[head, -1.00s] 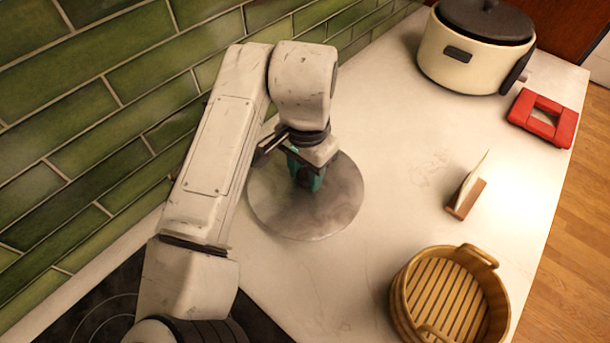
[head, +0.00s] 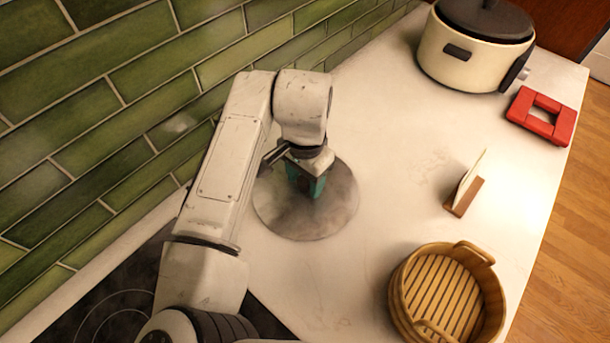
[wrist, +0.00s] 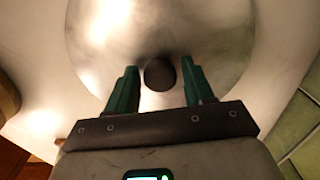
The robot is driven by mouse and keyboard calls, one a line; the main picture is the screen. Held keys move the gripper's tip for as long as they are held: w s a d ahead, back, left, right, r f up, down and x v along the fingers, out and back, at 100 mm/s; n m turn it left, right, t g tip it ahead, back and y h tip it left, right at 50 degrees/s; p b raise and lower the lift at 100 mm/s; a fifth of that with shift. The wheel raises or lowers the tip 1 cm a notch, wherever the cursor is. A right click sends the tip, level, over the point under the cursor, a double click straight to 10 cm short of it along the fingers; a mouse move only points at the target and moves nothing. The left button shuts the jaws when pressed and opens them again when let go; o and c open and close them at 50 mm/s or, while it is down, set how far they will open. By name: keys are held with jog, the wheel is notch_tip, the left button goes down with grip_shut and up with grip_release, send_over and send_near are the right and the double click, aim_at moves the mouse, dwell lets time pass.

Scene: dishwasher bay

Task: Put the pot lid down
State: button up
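The pot lid (head: 325,213) is a round grey metal disc, lying flat and apparently on the white counter near the green tiled wall. It also fills the top of the wrist view (wrist: 215,35), with its dark round knob (wrist: 160,74) in the middle. My gripper (wrist: 161,72) points down over the lid's centre. Its two teal fingers stand apart on either side of the knob, with a narrow gap showing on each side. In the head view my gripper (head: 308,190) hides the knob and part of the lid.
A cream cooker (head: 470,62) with a dark lid stands at the back right. A red square trivet (head: 541,117), a small wooden holder (head: 464,196) and a round slatted wooden basket (head: 398,297) lie along the right. The counter (head: 385,140) between them is clear.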

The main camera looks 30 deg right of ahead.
aim_at(306, 181)
jog(key=shift+o, duration=0.8)
notch_tip(306, 181, up, 12)
jog(key=b, duration=0.1)
jog(key=shift+r, duration=0.15)
jog(key=shift+s, duration=0.1)
